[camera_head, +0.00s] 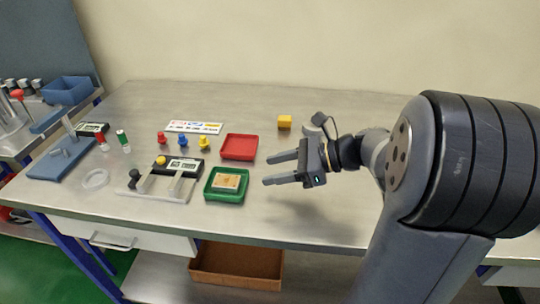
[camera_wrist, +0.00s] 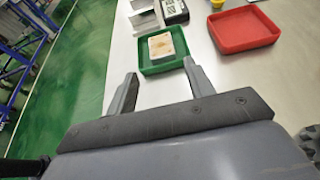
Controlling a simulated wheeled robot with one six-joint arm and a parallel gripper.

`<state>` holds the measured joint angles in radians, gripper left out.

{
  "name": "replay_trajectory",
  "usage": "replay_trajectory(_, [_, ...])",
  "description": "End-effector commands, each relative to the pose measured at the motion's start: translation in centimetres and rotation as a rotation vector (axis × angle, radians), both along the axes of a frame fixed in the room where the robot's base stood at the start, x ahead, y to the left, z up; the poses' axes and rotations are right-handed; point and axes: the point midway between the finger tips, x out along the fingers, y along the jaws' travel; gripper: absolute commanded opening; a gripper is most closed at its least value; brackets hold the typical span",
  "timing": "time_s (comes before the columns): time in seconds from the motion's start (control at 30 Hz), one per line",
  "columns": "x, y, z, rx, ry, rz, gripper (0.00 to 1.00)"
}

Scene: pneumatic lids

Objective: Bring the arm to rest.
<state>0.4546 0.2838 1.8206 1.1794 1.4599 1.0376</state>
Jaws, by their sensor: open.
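My gripper (camera_head: 268,170) is open and empty. In the head view it hangs above the metal table (camera_head: 330,218), to the right of the green tray, with its fingers pointing left. The wrist view also shows the two fingers (camera_wrist: 163,84) apart with nothing between them. My arm reaches in from the right side of the head view. The green tray (camera_head: 211,196) holds a tan block (camera_head: 229,181); it also shows in the wrist view (camera_wrist: 148,69), just beyond the fingers.
A red tray (camera_head: 239,147) lies behind the green one. A yellow cube (camera_head: 284,121) sits behind my gripper. Left stand a fixture with a display (camera_head: 183,165), several coloured knobs (camera_head: 183,140), small bottles (camera_head: 122,140) and a blue stand (camera_head: 62,158). The table's front right is clear.

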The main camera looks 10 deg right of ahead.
Motion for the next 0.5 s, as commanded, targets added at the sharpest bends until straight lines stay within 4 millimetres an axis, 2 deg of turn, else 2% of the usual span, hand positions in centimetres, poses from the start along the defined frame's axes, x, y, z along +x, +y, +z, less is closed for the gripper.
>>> replay_trajectory(0.17, [0.4, 1.1, -0.6, -0.001, 0.001, 0.003, 0.51])
replay_trajectory(0.5, [2.1, 6.0, -2.8, 0.001, 0.002, 0.005, 0.51])
